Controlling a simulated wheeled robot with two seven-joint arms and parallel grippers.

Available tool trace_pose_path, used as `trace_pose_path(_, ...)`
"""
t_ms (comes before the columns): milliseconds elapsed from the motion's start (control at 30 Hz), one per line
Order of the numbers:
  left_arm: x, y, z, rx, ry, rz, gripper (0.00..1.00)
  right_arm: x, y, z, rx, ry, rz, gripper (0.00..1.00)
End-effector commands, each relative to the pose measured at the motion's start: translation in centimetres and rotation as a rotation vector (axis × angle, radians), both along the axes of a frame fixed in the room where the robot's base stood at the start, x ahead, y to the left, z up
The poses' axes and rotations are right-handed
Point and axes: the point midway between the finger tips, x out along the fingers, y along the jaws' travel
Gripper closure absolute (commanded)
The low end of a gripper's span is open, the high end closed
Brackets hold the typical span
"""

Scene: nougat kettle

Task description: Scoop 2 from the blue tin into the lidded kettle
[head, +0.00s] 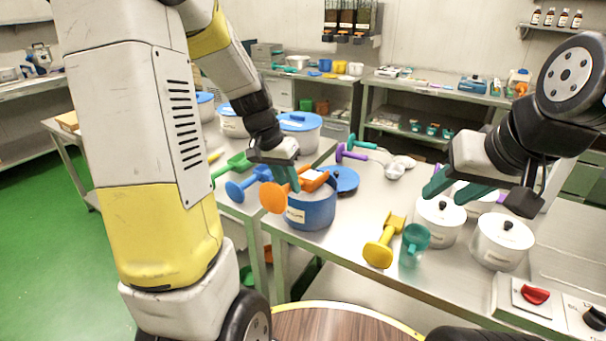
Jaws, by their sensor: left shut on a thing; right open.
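The blue tin (311,212) stands open on the metal table, with a pale label on its front. A blue lid (346,181) lies behind it to the right. My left gripper (288,176) is shut on an orange scoop (274,198) at the tin's rim; its bowl is partly hidden, and I cannot tell whether it holds anything. White lidded pots with black knobs stand to the right, one in front (502,243) and one further left (437,222); I cannot tell which is the kettle. My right gripper (480,190) is open and empty above them.
Blue (247,184) and green (233,167) scoops lie left of the tin. A red knob (535,295) is at the front right. Purple-handled tools (352,154) lie behind.

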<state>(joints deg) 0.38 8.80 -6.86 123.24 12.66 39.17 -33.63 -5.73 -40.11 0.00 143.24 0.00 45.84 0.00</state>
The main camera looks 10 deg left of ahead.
Motion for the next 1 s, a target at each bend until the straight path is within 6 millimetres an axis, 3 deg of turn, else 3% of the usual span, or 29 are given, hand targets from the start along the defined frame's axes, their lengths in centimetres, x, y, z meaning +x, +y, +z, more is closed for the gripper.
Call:
trace_pose_path(267, -2.0, 0.9, 1.4, -0.039, -0.119, 0.005, 1.0, 0.0, 0.0, 0.0, 0.0, 0.0, 0.0, 0.6)
trace_pose_path(700, -2.4, 1.0, 5.3, -0.053, -0.158, 0.002, 1.0, 0.0, 0.0, 0.0, 0.0, 0.0, 0.0, 0.6)
trace_pose_path(1000, -2.6, 1.0, 6.7, -0.059, -0.171, 0.002, 1.0, 0.0, 0.0, 0.0, 0.0, 0.0, 0.0, 0.6)
